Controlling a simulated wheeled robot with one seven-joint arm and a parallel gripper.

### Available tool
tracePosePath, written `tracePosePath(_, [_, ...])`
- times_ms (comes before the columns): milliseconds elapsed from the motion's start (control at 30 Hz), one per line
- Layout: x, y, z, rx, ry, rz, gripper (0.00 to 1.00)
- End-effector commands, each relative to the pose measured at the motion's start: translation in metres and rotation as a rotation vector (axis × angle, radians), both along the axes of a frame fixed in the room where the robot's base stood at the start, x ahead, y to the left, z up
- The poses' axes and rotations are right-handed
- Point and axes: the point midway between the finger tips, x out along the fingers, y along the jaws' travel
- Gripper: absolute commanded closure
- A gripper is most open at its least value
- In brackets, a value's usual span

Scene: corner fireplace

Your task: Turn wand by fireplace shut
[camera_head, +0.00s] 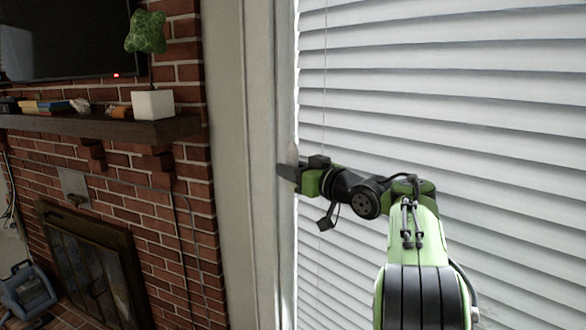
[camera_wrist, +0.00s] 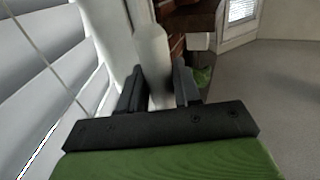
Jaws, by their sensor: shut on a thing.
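The white wand (camera_wrist: 151,48) stands between the two dark fingers of my gripper (camera_wrist: 158,82) in the wrist view, and its rounded upper end rises above them. In the head view my gripper (camera_head: 286,172) is at the left edge of the window blind (camera_head: 430,90), beside the pale frame. A small pale piece of the wand (camera_head: 292,153) shows just above the fingers there; its lower part is hidden. The blind's white slats are tilted, with narrow dark lines between them. The blind also shows at the left of the wrist view (camera_wrist: 40,80).
The brick fireplace (camera_head: 95,265) is at the left, with a wooden mantel (camera_head: 100,128) above it. A white pot with a green plant (camera_head: 153,104) stands on the mantel. A thin cord (camera_head: 325,80) hangs in front of the blind.

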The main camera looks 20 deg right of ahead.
Motion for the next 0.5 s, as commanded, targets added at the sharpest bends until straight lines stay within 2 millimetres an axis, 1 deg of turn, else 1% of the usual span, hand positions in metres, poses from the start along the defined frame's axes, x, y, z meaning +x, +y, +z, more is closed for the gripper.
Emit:
tracePosePath(133, [0.0002, 0.0005, 0.0001, 0.001, -0.002, 0.0, 0.98])
tracePosePath(167, [0.0002, 0.0005, 0.0001, 0.001, -0.002, 0.0, 0.64])
tracePosePath(200, [0.0002, 0.0005, 0.0001, 0.0, -0.001, 0.0, 0.58])
tracePosePath(267, [0.0003, 0.0004, 0.0, 0.0, -0.001, 0.0, 0.49])
tracePosePath(500, [0.0002, 0.0002, -0.0002, 0.0, 0.0, -0.001, 0.49])
